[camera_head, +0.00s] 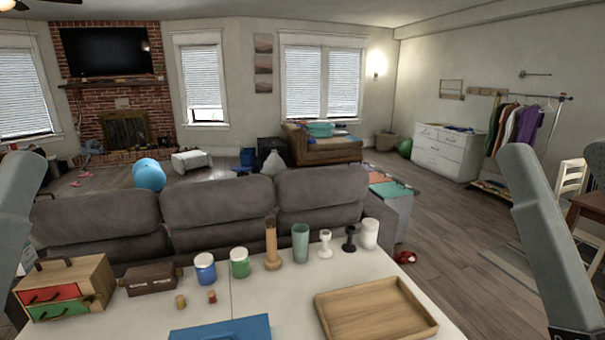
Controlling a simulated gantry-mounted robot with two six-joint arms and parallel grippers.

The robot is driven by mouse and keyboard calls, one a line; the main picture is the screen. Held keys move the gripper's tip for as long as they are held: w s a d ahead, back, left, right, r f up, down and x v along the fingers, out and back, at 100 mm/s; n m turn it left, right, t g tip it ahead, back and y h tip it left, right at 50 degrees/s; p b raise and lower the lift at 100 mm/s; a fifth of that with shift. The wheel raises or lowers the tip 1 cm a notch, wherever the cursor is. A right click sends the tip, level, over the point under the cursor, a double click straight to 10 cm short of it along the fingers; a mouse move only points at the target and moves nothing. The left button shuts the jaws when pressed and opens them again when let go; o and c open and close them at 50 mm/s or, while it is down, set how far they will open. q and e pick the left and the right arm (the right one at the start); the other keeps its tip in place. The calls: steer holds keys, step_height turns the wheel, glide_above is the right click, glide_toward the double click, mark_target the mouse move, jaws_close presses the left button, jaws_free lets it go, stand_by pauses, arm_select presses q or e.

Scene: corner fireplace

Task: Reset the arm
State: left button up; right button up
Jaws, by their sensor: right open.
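My right arm comes down along the right edge of the head view, outside the table. Only a dark sliver of my right gripper (577,334) shows at the bottom edge; it is open, and nothing is seen in it. My left arm stands at the left edge, and its gripper is out of view. The white table (258,293) lies between the arms. On it are a wooden tray (374,309), a blue flat item (222,330) and a small wooden drawer box (66,287) with red and green drawers.
Along the table's back edge stand a brown case (150,279), a blue jar (205,268), a green jar (240,263), a wooden holder (272,245), a green cup (300,243) and a white cup (369,233). A grey sofa (205,215) is behind. Open floor (460,255) lies to the right.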

step_height(320, 180, up, 37)
steer(key=p, duration=3.3)
steer(key=shift+r+y, duration=0.15)
steer(key=shift+y, duration=0.15)
steer(key=shift+a, duration=0.1)
